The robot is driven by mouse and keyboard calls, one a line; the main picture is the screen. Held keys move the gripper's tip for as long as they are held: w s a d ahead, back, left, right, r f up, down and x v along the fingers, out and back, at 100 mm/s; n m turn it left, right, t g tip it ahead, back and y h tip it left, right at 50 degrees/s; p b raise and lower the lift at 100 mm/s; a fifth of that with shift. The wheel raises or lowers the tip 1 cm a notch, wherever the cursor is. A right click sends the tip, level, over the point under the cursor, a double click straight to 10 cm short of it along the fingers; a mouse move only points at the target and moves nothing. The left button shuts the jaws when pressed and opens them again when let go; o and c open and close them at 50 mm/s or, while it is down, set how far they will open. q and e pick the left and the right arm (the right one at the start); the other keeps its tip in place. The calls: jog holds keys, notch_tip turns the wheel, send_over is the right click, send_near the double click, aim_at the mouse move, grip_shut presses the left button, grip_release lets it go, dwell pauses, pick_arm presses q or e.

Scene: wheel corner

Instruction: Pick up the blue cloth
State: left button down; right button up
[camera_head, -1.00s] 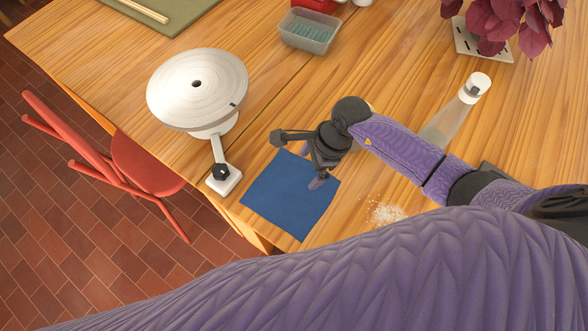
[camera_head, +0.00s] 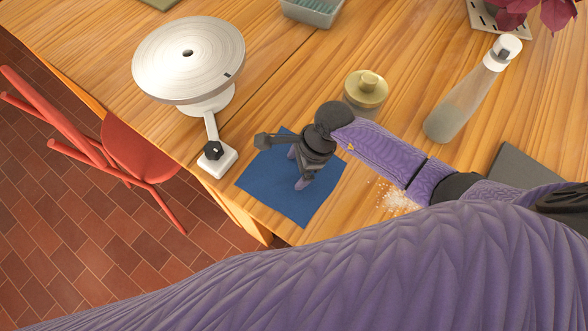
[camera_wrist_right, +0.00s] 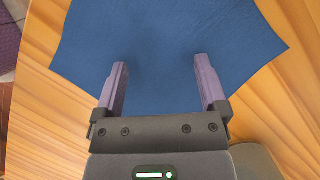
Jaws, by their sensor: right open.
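The blue cloth (camera_head: 290,199) lies flat near the front edge of the wooden table, to the right of the pottery wheel. In the right wrist view the cloth (camera_wrist_right: 165,35) fills the upper middle, with wood around it. My right gripper (camera_head: 298,170) is over the cloth, pointing down at it. In the right wrist view its two purple fingers (camera_wrist_right: 160,82) are spread apart with only cloth behind them, so it is open and empty. Whether the fingertips touch the cloth I cannot tell. The gripper hides part of the cloth in the head view. My left gripper is not in view.
A brass-coloured lidded pot (camera_head: 366,88), a bottle (camera_head: 470,95) and a pile of white grains (camera_head: 400,200) are to the right. A red chair (camera_head: 135,150) stands left of the table.

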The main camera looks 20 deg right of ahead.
jog(key=shift+f, duration=0.1)
grip_shut()
dwell(0.5)
jog(key=shift+s, duration=0.1)
notch_tip(320, 180, up, 12)
jog(key=p, duration=1)
